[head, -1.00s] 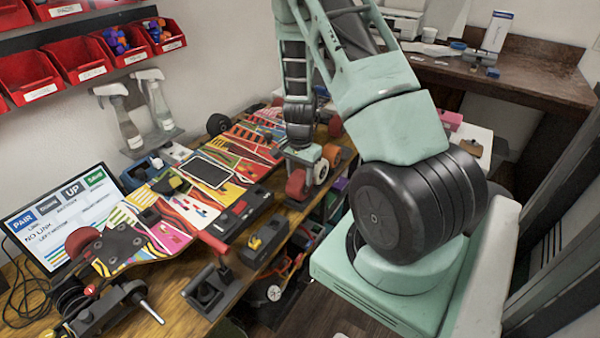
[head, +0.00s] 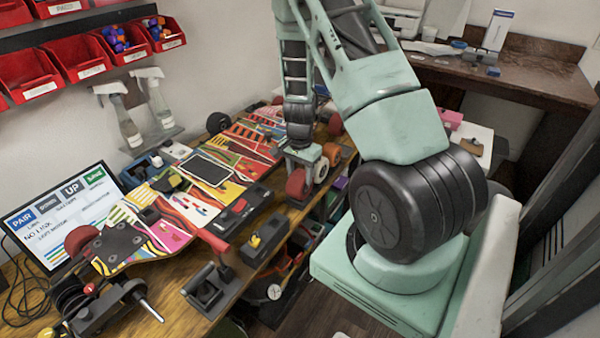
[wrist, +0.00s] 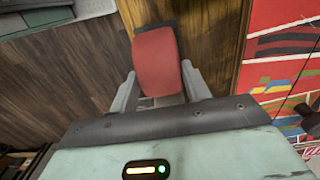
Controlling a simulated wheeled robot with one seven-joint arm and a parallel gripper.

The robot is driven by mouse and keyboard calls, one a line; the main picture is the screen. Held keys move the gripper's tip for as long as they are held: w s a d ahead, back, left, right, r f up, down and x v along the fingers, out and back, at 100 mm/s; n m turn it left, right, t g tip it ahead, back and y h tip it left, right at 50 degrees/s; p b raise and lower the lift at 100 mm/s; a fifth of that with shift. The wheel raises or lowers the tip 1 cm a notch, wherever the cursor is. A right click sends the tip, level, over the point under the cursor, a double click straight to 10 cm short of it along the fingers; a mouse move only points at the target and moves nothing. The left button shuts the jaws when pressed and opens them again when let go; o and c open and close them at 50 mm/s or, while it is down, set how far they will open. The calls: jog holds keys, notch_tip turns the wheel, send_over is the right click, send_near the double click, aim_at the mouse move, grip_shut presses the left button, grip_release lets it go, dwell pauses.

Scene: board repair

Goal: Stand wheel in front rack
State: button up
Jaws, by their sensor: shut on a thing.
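A red wheel (head: 296,184) is held in my gripper (head: 303,156) at the right edge of the workbench. In the wrist view the red wheel (wrist: 156,60) sits between the two grey fingers, which are shut on it. A dark rack piece (wrist: 160,25) shows just beyond the wheel, mostly hidden by it. In the head view a white wheel (head: 321,170) and an orange wheel (head: 331,153) stand beside the red one in a row along the edge. I cannot tell whether the red wheel touches the rack.
A colourful board (head: 160,205) lies along the workbench (head: 160,315), left of my gripper. A black and yellow tool (head: 262,240) and a red-handled fixture (head: 212,285) sit near the bench's front edge. A monitor (head: 60,220) stands at left.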

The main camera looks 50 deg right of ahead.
jog(key=shift+f, duration=0.25)
jog(key=o, duration=1.1)
jog(key=c, duration=0.3)
jog(key=shift+r+p, duration=2.9)
jog(key=shift+r, duration=0.85)
